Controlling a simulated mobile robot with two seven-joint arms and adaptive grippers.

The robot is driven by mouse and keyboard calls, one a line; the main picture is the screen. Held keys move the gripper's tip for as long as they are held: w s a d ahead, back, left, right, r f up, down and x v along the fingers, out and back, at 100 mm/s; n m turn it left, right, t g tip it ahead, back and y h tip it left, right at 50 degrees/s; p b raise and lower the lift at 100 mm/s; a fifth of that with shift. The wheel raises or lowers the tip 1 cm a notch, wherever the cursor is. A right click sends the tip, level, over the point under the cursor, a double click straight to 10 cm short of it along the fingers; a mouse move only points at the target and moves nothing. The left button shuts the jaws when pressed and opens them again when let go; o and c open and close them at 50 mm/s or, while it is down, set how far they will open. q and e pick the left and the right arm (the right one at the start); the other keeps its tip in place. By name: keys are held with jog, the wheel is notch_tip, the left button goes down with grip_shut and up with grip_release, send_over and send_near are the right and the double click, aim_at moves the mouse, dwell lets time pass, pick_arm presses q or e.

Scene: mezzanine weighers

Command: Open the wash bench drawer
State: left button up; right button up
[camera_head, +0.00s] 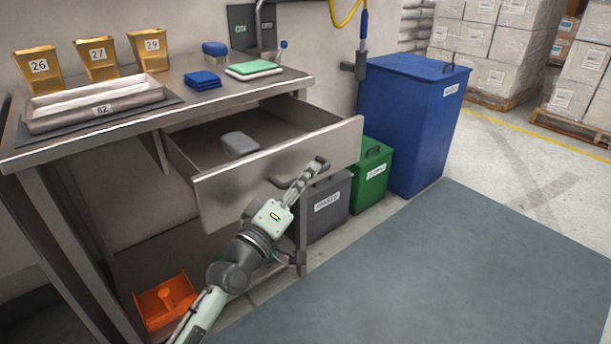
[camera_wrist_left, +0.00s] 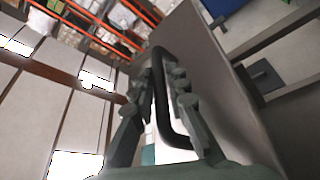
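The wash bench drawer (camera_head: 285,170) is pulled well out of the steel bench (camera_head: 150,118), and its inside shows from above. A grey block-like item (camera_head: 239,144) lies in it. Its dark bar handle (camera_head: 322,163) is on the front panel, toward the right end. My left gripper (camera_head: 309,173) is at this handle. In the left wrist view the handle (camera_wrist_left: 161,100) passes between the two fingers (camera_wrist_left: 162,84), which close in on it from both sides. My right gripper is in neither view.
On the bench top are numbered tan tubs (camera_head: 102,58), a steel tray (camera_head: 95,104) and blue and green cloths (camera_head: 253,69). Grey (camera_head: 325,207), green (camera_head: 371,172) and blue (camera_head: 414,122) bins stand right of the drawer. An orange container (camera_head: 165,302) sits below. The grey floor mat (camera_head: 450,265) is clear.

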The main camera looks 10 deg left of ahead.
pick_arm(q)
jog(key=o, duration=0.3)
jog(key=v, duration=1.2)
jog(key=shift+f, duration=0.1)
